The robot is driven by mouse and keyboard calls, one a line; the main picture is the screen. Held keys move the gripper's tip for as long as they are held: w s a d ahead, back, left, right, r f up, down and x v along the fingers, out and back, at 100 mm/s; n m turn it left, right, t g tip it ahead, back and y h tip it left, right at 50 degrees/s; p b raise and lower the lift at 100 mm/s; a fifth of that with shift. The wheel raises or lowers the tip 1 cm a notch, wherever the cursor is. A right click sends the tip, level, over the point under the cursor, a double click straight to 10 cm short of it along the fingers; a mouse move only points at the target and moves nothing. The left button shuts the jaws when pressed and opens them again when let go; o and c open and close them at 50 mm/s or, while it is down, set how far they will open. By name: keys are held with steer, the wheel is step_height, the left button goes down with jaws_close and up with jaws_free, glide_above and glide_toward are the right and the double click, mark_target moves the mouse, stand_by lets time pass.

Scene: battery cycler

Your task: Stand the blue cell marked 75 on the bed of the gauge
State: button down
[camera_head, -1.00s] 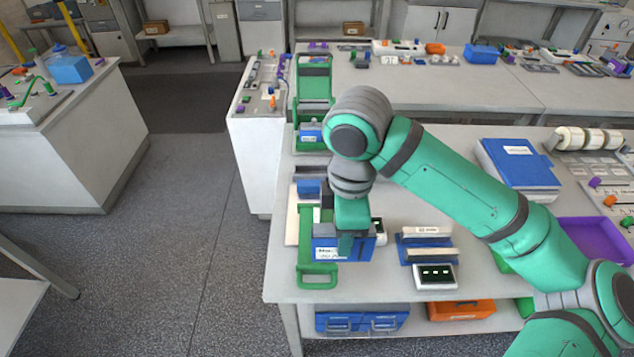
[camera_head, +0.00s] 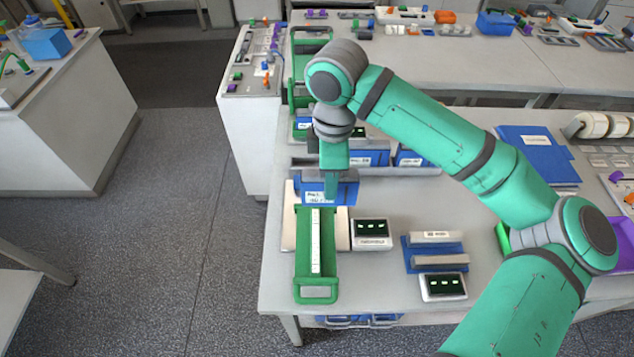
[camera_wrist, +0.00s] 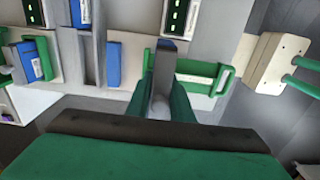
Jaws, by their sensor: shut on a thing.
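My gripper (camera_head: 332,190) is shut on a blue cell (camera_head: 346,191) with a white label whose number is too small to read. The cell is over the far end of a green-framed device with a white strip (camera_head: 316,245), which looks like the gauge. I cannot tell whether the cell touches it. In the wrist view my gripper (camera_wrist: 160,98) points at the bench, with the grey and blue edge of the held cell (camera_wrist: 166,46) between the fingers. The green frame (camera_wrist: 222,80) shows right of it there.
A display (camera_head: 372,234) stands right of the green frame. Farther right is a blue stand with a grey bar (camera_head: 440,261) and another display (camera_head: 443,286). More labelled blue cells (camera_head: 372,158) stand behind my gripper. A blue binder (camera_head: 538,150) lies at the right.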

steer(key=w+a+f, duration=0.1)
steer(key=w+f, duration=0.1)
steer(key=f, duration=0.1)
steer(key=w+a+f, duration=0.1)
steer(key=w+f, duration=0.2)
steer(key=w+a+f, duration=0.1)
steer(key=w+f, duration=0.1)
steer(key=f, duration=0.1)
steer(key=shift+w+a+f, duration=0.1)
steer(key=shift+w+f, duration=0.05)
steer(key=shift+f, duration=0.45)
steer(key=shift+f, duration=0.15)
steer(key=c, duration=1.7)
jaws_free()
steer(key=shift+o, duration=0.7)
step_height(320, 180, up, 12)
